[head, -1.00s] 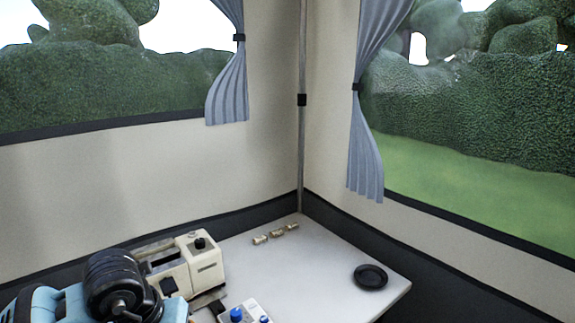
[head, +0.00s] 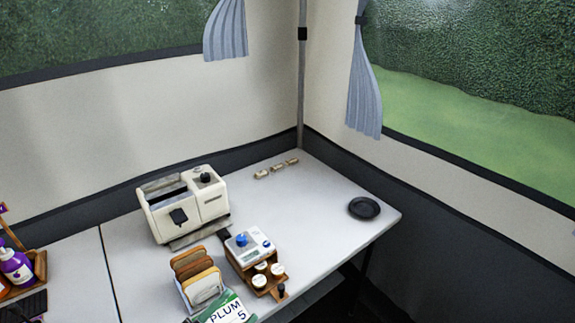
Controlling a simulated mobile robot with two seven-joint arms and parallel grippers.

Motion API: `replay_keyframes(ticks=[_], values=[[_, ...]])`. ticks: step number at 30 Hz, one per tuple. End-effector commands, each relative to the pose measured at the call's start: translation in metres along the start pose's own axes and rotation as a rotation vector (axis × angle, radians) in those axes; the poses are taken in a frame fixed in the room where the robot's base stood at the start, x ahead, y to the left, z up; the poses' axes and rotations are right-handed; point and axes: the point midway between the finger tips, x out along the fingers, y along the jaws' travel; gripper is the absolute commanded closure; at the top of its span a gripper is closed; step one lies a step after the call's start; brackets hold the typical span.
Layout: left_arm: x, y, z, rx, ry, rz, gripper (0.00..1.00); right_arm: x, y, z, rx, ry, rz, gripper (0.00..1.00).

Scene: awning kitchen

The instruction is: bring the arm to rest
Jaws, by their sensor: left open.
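Neither of my grippers can be made out in the head view, and no part of my arms is clearly visible. A light table (head: 330,200) fills the lower middle of the view. On it stand a cream toaster (head: 212,198), a rack with slices of bread (head: 195,270), and a small wooden stand with a white device with a blue knob (head: 248,244) on top and small round jars (head: 262,280) below. A green item marked PLUM 5 (head: 228,312) is cut by the bottom edge.
A black round dish (head: 364,208) lies near the table's right corner. Several small beige pieces (head: 277,168) lie at the back. A purple bottle (head: 17,266) stands in a wooden holder at the far left. The table between toaster and dish is mostly clear.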

Motion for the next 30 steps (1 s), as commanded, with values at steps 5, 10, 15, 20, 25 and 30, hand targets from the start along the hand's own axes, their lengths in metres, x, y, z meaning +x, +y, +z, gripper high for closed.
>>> replay_keyframes(ticks=[5,10,15,20,25,30], values=[[-0.081,0.024,0.070,-0.260,-0.423,-0.173,0.50,-0.002,0.002,-0.012,-0.004,0.022,0.003,0.64],[-0.169,0.070,0.110,-0.466,-0.781,-0.229,0.50,-0.003,0.003,-0.019,-0.006,0.035,0.005,0.64],[-0.236,0.115,0.119,-0.617,-1.021,-0.227,0.50,-0.004,0.003,-0.024,-0.007,0.044,0.006,0.64],[-0.266,0.136,0.117,-0.687,-1.123,-0.217,0.50,-0.004,0.003,-0.025,-0.007,0.046,0.007,0.64],[-0.271,0.140,0.117,-0.698,-1.140,-0.213,0.50,-0.003,0.003,-0.025,-0.004,0.046,0.007,0.64],[-0.271,0.139,0.117,-0.697,-1.138,-0.213,0.50,-0.003,0.002,-0.025,-0.001,0.046,0.007,0.64]])
